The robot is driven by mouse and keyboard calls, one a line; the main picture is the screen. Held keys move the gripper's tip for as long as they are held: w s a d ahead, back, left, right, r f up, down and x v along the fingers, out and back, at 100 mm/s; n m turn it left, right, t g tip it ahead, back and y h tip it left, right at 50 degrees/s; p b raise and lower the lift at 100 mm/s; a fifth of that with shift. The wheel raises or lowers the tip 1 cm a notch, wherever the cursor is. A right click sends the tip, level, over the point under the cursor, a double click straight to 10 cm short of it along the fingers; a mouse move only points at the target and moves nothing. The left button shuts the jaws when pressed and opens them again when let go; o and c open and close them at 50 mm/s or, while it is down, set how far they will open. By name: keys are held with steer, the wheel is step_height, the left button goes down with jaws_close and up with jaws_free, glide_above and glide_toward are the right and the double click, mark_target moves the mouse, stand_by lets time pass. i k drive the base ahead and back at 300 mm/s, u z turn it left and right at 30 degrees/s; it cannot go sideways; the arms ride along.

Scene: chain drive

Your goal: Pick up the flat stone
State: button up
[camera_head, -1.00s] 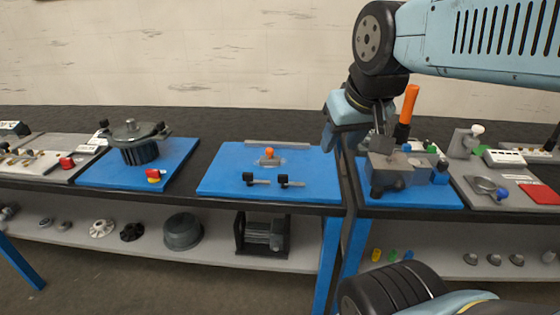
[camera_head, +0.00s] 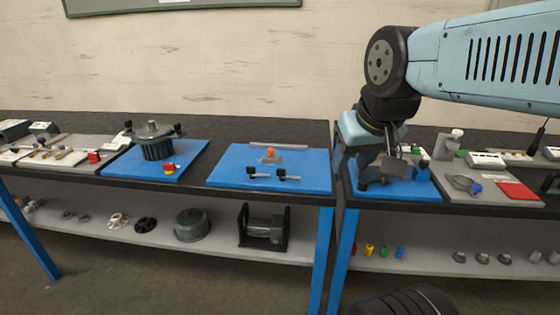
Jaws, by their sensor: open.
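I cannot make out a flat stone for sure in the head view. My gripper (camera_head: 391,148) hangs below the light-blue wrist, over the blue board (camera_head: 425,191) on the right-hand bench. It is open, with its dark fingers in front of a grey block-like fixture (camera_head: 398,167) on that board. The fingers and wrist hide part of the fixture. I cannot tell whether they touch it, and nothing shows held between them.
A middle blue board (camera_head: 225,179) carries small black-knobbed parts. A left blue board (camera_head: 125,168) holds a dark pot (camera_head: 156,148). A grey board (camera_head: 485,196) with a red plate (camera_head: 518,191) lies at right. The lower shelf (camera_head: 340,257) holds small coloured and grey parts.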

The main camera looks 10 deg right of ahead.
mark_target(271, 159)
steer(key=u, duration=0.2)
steer(key=i, duration=0.9)
steer(key=z, duration=0.1)
